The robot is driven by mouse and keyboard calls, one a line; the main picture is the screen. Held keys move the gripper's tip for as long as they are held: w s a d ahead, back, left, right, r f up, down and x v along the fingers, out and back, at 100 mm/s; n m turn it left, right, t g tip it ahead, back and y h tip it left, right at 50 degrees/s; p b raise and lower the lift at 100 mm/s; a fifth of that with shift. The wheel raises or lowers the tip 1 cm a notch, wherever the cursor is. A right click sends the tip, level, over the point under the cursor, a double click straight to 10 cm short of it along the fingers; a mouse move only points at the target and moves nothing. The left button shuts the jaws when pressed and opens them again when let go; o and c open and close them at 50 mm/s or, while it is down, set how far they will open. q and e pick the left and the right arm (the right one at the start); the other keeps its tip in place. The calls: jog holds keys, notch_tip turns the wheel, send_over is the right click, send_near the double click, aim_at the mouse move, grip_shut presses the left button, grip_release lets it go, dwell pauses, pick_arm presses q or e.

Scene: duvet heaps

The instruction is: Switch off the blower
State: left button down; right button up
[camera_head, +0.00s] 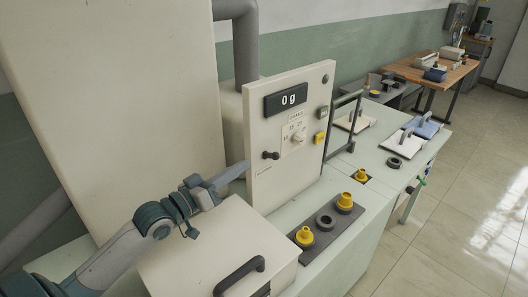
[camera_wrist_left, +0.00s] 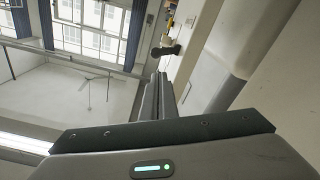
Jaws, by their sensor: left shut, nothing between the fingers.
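A cream control panel (camera_head: 290,130) stands upright on the machine, with a "0 g" display (camera_head: 286,99). It carries a dial (camera_head: 298,138), a black lever (camera_head: 270,155), a green switch (camera_head: 322,112) and a yellow switch (camera_head: 319,138). I cannot tell which of these works the blower. My left gripper (camera_head: 246,165) is shut and empty, just left of the panel near the black lever. In the left wrist view its fingers (camera_wrist_left: 160,78) point toward the black lever (camera_wrist_left: 167,50), with a visible gap before it. My right gripper is not in view.
A cream box lid with a black handle (camera_head: 240,275) lies below my left arm. A dark plate with yellow fittings (camera_head: 305,237) is on the bench to the right. A large cream cabinet (camera_head: 110,90) stands behind the arm. A wooden table (camera_head: 430,70) is farther back.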

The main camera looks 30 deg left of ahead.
aim_at(272, 157)
pick_arm(q)
jog(key=p+x, duration=0.3)
jog(key=x, duration=0.6)
jog(key=shift+w+d+p, duration=0.15)
jog(key=shift+w+p, duration=0.25)
jog(key=shift+w, duration=0.15)
jog(key=shift+f, duration=0.1)
jog(key=shift+d+f+m, duration=0.15)
jog(key=shift+d+m, duration=0.05)
jog(key=shift+m, duration=0.5)
jog(key=m, duration=0.1)
jog(key=f+m+b, duration=0.1)
jog(key=m, duration=0.1)
jog(key=d+m, duration=0.1)
jog(key=shift+s+f+h+b, duration=0.25)
jog(key=shift+h+b, duration=0.05)
jog(key=shift+h, duration=0.1)
jog(key=shift+d+f+m+h+b, duration=0.1)
jog(key=shift+f+m+b, duration=0.15)
jog(key=shift+m, duration=0.75)
jog(key=shift+d+f+m+h+b, duration=0.15)
jog(key=shift+f+m, duration=0.2)
jog(key=shift+m, duration=0.65)
jog(key=shift+a+f+m+h+b, duration=0.1)
jog(key=shift+f+m+b, duration=0.15)
jog(key=shift+m, duration=0.75)
jog(key=shift+s+f, duration=0.15)
